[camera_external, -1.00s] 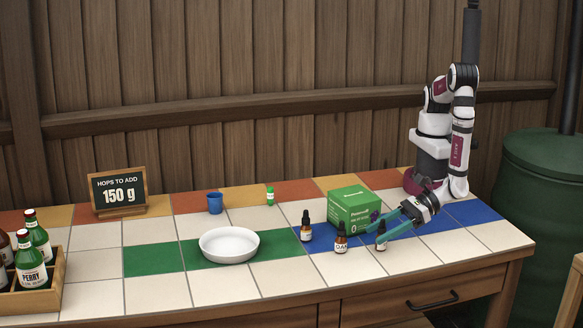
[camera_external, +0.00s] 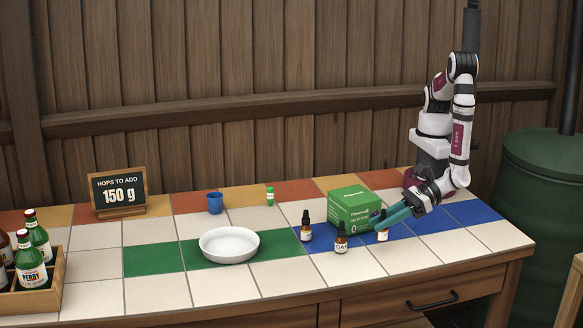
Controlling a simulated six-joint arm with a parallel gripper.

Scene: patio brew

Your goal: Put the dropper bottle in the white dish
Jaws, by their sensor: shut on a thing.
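Three amber dropper bottles with black tops stand in the right half of the table: a left one (camera_external: 306,233), a middle one (camera_external: 341,244) with letters on its label, and a right one (camera_external: 383,236). My gripper (camera_external: 385,222), with teal fingers, is shut on the right bottle. The fingers hide its upper part; only its lower body and white label show. I cannot tell whether it touches the table. The white dish (camera_external: 229,255) sits left of the bottles, on green and cream tiles, and looks empty.
A green box (camera_external: 354,208) stands just behind the bottles, close to my gripper. A blue cup (camera_external: 215,203) and a small green-capped vial (camera_external: 270,196) stand behind the dish. A sign (camera_external: 118,193) and a bottle crate (camera_external: 52,284) are at left. Tiles between the bottles and dish are clear.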

